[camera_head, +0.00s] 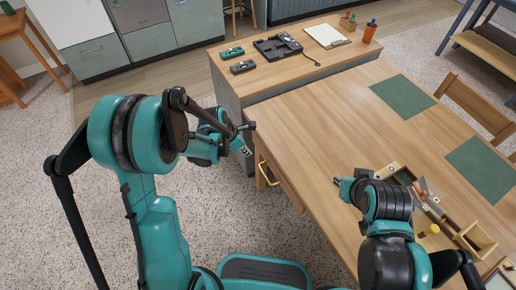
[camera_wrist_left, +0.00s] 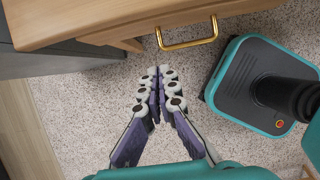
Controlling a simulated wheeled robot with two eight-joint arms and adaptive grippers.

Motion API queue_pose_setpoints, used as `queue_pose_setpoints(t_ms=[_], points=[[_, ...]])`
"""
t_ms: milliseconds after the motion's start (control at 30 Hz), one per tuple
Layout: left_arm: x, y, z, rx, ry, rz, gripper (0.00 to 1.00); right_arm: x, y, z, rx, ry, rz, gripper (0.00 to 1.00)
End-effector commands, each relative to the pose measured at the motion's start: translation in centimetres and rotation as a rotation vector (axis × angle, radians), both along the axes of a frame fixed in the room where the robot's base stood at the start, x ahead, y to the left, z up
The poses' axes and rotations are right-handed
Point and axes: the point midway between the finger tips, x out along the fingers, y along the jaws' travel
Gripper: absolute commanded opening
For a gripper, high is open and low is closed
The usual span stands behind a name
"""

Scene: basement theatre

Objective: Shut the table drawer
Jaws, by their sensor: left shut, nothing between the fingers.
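The table drawer (camera_head: 287,188) is in the side of the wooden table (camera_head: 325,135), with a brass handle (camera_head: 267,175) on its front. In the left wrist view the wooden drawer front (camera_wrist_left: 110,18) crosses the top, with the handle (camera_wrist_left: 188,43) right of centre. How far the drawer stands out is hard to tell. My left gripper (camera_head: 246,151) is shut and empty, beside the table, just off the handle and apart from it. Its fingertips (camera_wrist_left: 160,76) point toward the drawer side. My right gripper (camera_head: 340,183) is over the table; its fingers are too small to read.
A grey-sided counter (camera_head: 232,95) adjoins the table and holds a black tray (camera_head: 278,46), a clipboard (camera_head: 325,36) and a pen cup (camera_head: 370,32). A wooden organizer (camera_head: 478,240) lies near my right arm.

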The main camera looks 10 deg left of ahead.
Motion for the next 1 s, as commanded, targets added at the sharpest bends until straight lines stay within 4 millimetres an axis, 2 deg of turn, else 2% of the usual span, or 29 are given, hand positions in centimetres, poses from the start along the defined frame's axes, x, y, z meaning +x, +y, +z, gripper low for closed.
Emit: queue_pose_setpoints(t_ms=[300,433,533,700,1000], points=[[1.5,-2.1,-6.6,0.001,-0.001,-0.003,0.00,0.0,0.0,-3.3,0.000,0.000,0.000,0.21],[2.1,-2.8,-9.0,0.001,0.000,-0.001,0.00,0.0,0.0,-4.4,0.000,0.000,0.000,0.21],[3.1,-4.3,-8.5,0.000,0.001,-0.004,0.00,0.0,0.0,-4.8,0.000,0.000,0.000,0.21],[4.0,-5.6,-8.3,0.000,0.001,-0.001,0.00,0.0,0.0,-5.2,0.000,0.000,0.000,0.21],[4.3,-5.9,-8.2,0.001,0.001,0.000,0.00,0.0,0.0,-5.3,0.000,0.000,0.000,0.21]])
